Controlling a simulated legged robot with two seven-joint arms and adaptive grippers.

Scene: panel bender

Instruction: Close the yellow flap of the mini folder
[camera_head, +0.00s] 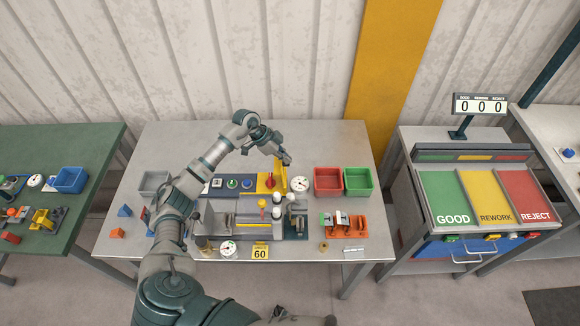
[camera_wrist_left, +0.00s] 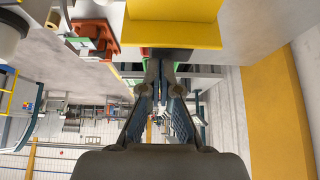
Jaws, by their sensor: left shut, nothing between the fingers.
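The yellow flap (camera_head: 280,172) of the mini folder stands raised at the back of the machine on the grey table, beside a yellow plate with a red knob (camera_head: 269,181). My left gripper (camera_head: 286,159) is at the flap's upper end, on its right side; contact cannot be told. In the left wrist view, the left gripper's fingers (camera_wrist_left: 163,66) are together and empty, and a broad yellow panel (camera_wrist_left: 170,22), apparently the flap, fills the top just beyond them. My right gripper is not in view.
A red bin (camera_head: 328,181) and a green bin (camera_head: 358,181) stand to the right of the flap, with a round dial (camera_head: 299,184) between. Blue and green buttons are on the left. A corrugated wall rises behind the table.

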